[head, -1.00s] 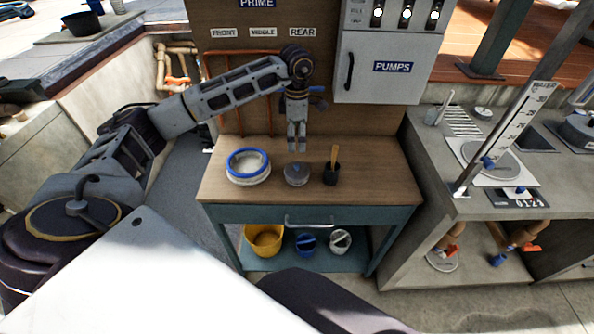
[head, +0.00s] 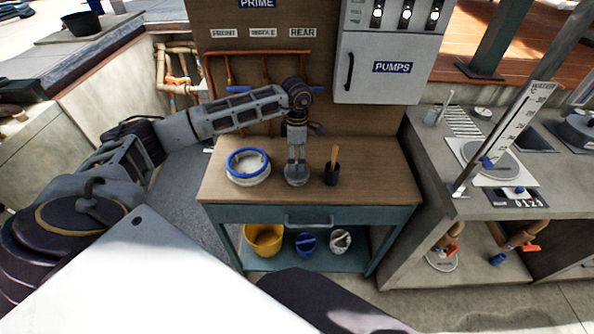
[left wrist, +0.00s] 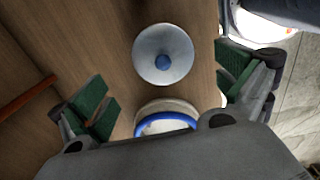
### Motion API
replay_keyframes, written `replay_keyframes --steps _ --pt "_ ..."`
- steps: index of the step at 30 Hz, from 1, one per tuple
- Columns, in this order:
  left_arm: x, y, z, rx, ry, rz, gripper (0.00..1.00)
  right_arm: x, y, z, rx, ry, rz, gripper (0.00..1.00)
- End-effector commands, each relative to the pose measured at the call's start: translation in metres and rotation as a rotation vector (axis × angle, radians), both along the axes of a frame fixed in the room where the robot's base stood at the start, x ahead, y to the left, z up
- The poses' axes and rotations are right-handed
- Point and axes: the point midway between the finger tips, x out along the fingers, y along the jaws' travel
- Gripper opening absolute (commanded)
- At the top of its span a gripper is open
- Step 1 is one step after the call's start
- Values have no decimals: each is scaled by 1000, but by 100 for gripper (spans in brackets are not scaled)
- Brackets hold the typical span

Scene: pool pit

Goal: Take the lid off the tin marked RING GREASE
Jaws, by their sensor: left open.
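A small round grey tin (head: 297,179) stands on the wooden bench top. No RING GREASE marking can be read. My left gripper (head: 296,161) points down from above, its fingertips close over the tin in the head view. It is open and empty; in the left wrist view its green-padded fingers (left wrist: 168,90) are wide apart, with the lid seen between and beyond them. Whether they touch the lid cannot be told. My right gripper is not in view.
A white tub with a blue rim (head: 247,179) stands left of the tin, and a dark cup with a wooden handle (head: 331,174) close to its right. The bench top (head: 384,184) is bare at the right. A PUMPS cabinet (head: 380,82) hangs behind.

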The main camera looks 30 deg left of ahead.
Motion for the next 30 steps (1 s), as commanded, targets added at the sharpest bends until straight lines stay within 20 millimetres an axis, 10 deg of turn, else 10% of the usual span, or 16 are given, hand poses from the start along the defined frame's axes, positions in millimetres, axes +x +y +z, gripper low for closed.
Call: replay_keyframes --steps 30 --pt "-3 -3 -52 0 0 0 100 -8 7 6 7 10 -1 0"
